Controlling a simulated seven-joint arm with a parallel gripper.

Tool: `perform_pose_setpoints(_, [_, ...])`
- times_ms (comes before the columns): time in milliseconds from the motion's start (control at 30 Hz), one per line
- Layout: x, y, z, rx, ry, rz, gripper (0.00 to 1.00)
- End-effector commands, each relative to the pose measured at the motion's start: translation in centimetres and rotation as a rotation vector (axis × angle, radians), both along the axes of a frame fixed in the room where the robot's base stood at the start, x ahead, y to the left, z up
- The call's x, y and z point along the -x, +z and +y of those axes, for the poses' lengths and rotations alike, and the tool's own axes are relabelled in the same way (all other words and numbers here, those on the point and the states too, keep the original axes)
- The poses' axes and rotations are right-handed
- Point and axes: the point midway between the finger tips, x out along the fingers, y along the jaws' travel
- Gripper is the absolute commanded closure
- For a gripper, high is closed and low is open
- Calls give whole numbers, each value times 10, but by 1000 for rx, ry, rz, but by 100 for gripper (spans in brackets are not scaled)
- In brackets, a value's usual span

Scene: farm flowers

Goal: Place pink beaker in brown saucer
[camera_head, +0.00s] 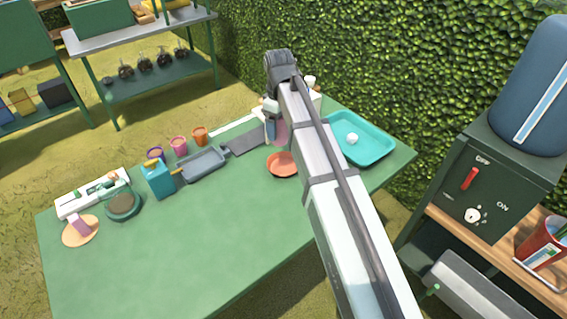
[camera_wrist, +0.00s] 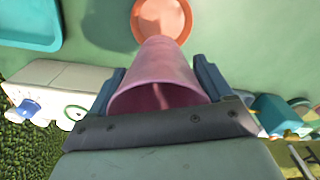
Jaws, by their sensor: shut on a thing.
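The pink beaker (camera_wrist: 160,75) is between the two fingers of my gripper (camera_wrist: 158,92), which is shut on it. In the head view the beaker (camera_head: 281,134) shows partly beside my arm, above the table. The brown saucer (camera_head: 282,164), orange-brown and round, lies on the green table just in front of the beaker. In the wrist view the saucer (camera_wrist: 161,10) is at the top edge, beyond the far end of the beaker, which covers part of it. No contact between beaker and saucer can be made out.
A teal tray (camera_head: 372,150) with a white ball is right of the saucer. A grey pan (camera_head: 203,163), small cups (camera_head: 179,145) and a blue bottle (camera_head: 158,180) stand to the left. The front of the green table (camera_head: 200,240) is clear.

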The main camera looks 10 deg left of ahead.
Motion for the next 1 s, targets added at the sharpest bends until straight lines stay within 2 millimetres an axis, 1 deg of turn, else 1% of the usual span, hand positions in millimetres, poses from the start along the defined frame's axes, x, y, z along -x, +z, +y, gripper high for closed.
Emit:
perform_pose_setpoints(33, [3,0,-14,0,18,0,49])
perform_pose_setpoints(67, [5,0,-15,1,46,1,49])
perform_pose_setpoints(200, [11,-1,-15,5,174,6,49])
perform_pose_setpoints(400, [12,-1,-15,7,334,11,49])
perform_pose_setpoints(500, [12,-1,-15,8,390,13,49])
perform_pose_setpoints(667, [13,-5,-15,9,429,13,49])
perform_pose_setpoints(767, [13,-14,-15,9,434,13,49])
perform_pose_setpoints(1000, [14,-50,-15,9,432,15,49])
